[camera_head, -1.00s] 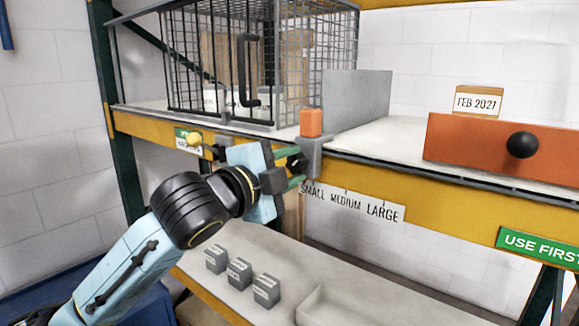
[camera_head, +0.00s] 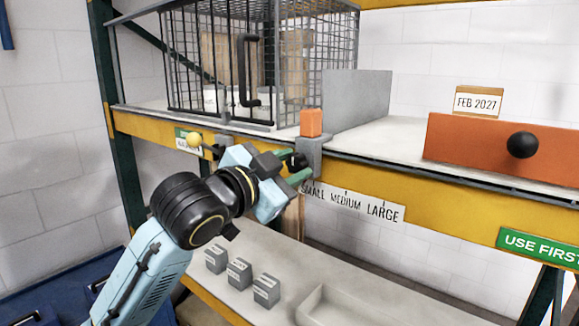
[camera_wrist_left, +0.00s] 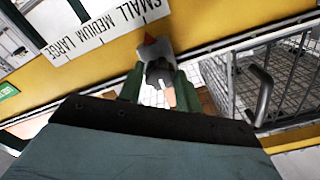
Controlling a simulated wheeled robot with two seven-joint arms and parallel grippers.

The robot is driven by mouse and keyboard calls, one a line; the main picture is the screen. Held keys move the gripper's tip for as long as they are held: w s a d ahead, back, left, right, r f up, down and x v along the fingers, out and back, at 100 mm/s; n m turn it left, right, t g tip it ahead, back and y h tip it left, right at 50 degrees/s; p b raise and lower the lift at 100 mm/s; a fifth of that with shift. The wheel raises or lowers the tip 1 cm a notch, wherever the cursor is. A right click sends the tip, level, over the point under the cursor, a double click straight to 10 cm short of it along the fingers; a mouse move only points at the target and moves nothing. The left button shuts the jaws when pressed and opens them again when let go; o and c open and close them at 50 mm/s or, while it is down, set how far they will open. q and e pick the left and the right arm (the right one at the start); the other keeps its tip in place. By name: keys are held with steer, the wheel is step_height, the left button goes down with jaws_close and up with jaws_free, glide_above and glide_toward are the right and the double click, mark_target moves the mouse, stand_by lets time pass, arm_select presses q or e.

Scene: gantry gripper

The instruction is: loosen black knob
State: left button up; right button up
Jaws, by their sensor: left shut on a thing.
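The black knob (camera_head: 298,161) sits on the front of a grey clamp block (camera_head: 311,150) at the edge of the yellow shelf beam. My left gripper (camera_head: 297,168) is shut on the knob, its green fingers on either side of it. In the left wrist view the dark knob (camera_wrist_left: 158,74) shows between the two finger tips (camera_wrist_left: 160,88), with the grey block behind it. The gripper is rolled over to one side. My right gripper is not in view.
A wire cage (camera_head: 215,60) with a black handle stands on the shelf to the left. An orange block (camera_head: 311,122) tops the clamp, beside a grey upright plate (camera_head: 357,100). A yellow-tipped lever (camera_head: 194,139) is left of my gripper. Several grey blocks (camera_head: 239,272) sit below.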

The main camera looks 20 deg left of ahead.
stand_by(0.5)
arm_select(q)
steer(key=o, duration=1)
steer(key=shift+b+v, duration=6.7)
steer(key=shift+b, duration=0.3)
